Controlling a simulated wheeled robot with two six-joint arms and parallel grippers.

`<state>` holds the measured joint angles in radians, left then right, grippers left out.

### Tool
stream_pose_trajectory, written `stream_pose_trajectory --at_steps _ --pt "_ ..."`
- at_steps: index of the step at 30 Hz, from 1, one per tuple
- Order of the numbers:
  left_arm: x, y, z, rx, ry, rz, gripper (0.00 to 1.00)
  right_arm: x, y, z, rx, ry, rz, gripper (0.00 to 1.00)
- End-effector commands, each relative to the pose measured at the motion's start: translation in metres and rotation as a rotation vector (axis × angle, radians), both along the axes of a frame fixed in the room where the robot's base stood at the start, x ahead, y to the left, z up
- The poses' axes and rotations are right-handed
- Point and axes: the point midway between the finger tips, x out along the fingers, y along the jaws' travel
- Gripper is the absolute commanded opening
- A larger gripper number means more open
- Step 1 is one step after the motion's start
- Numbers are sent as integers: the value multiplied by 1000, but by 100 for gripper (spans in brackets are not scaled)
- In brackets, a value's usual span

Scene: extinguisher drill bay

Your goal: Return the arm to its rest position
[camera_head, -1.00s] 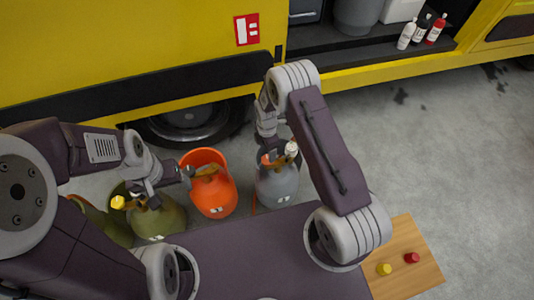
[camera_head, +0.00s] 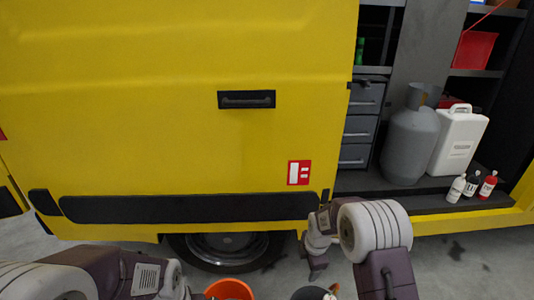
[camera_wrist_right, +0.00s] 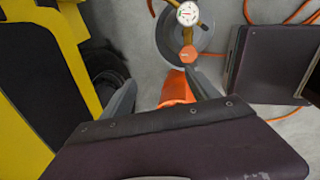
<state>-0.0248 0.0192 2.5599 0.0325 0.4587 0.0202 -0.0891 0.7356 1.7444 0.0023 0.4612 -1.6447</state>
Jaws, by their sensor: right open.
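My right arm comes in at the lower right of the head view, bent over at the wrist. Its gripper (camera_head: 316,268) points down near the van's lower edge. In the right wrist view the two fingers of this gripper (camera_wrist_right: 160,80) stand apart with nothing held between them.
The yellow van (camera_head: 150,110) fills the back. Its open bay holds a grey tank (camera_head: 410,145), a white canister (camera_head: 458,142) and small bottles (camera_head: 471,184).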

Motion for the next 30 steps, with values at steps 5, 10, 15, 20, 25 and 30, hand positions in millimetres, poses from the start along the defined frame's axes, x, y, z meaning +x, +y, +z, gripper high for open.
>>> stream_pose_trajectory --at_steps 5,10,15,20,25,30 --pt "0 0 0 0 0 0 73 -57 -19 81 77 -57 -333 69" --pt "0 0 0 0 0 0 73 -137 -29 101 182 -22 -838 69" --pt "0 0 0 0 0 0 73 -199 -31 85 222 66 -1285 69" --pt "0 0 0 0 0 0 73 -219 -31 75 248 103 -1672 69" --pt "1 0 65 0 -1 0 73 -218 -31 140 259 101 -1739 69" --pt "1 0 121 0 -1 0 73 -217 -31 196 259 101 -1737 69"
